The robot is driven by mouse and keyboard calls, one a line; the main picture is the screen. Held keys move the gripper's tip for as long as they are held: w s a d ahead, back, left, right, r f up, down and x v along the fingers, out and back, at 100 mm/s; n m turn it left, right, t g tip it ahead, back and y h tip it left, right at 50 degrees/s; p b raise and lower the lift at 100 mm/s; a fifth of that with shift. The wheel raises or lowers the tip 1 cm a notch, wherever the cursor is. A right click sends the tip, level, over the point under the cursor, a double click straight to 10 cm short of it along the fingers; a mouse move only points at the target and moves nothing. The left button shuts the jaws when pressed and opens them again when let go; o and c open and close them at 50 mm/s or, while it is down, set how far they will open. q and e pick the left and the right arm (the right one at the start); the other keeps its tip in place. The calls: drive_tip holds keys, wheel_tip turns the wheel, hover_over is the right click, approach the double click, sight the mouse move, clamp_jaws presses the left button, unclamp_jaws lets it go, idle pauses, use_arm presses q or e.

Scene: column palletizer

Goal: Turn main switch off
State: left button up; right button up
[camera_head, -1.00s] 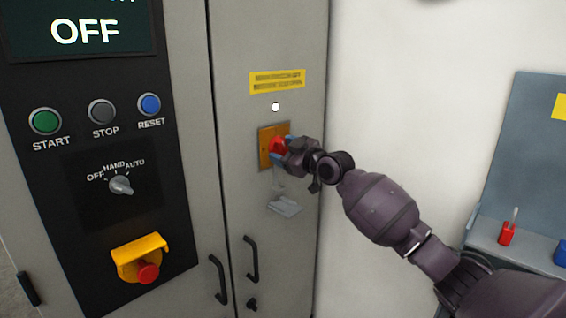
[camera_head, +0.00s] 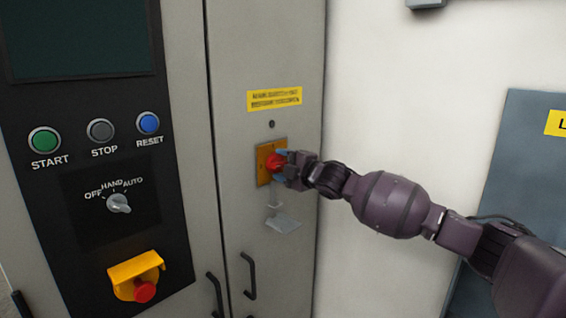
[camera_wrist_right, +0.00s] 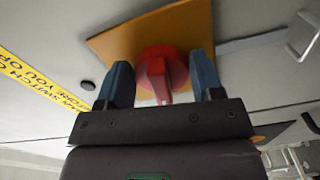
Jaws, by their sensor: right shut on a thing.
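The main switch is a red rotary knob (camera_head: 274,163) on an orange-yellow plate (camera_head: 263,153), on the grey cabinet's narrow right door. My right gripper (camera_head: 281,166) is at the knob, its arm reaching in from the right. In the right wrist view the red knob (camera_wrist_right: 158,62) sits between the two blue fingers of my right gripper (camera_wrist_right: 162,82), which is shut on its handle. The gripper hides part of the knob in the head view. The small lamp (camera_head: 271,124) above the plate is dark. My left gripper is not in view.
A yellow label (camera_head: 274,99) is above the switch; a grey hasp-like flap (camera_head: 283,223) hangs below. The left control panel has a dark screen (camera_head: 80,40), buttons, a selector (camera_head: 119,203) and a yellow-shrouded red button (camera_head: 144,291). A blue-grey board (camera_head: 510,190) is at right.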

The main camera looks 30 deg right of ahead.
drive_tip(key=shift+n+p, duration=0.35)
drive_tip(key=shift+n, duration=0.65)
drive_tip(key=o, duration=0.9)
drive_tip(key=shift+c, duration=0.2)
drive_tip(key=b+v, duration=0.1)
drive_tip(key=v, duration=0.9)
drive_tip(key=shift+s, duration=0.35)
drive_tip(key=shift+d, duration=0.15)
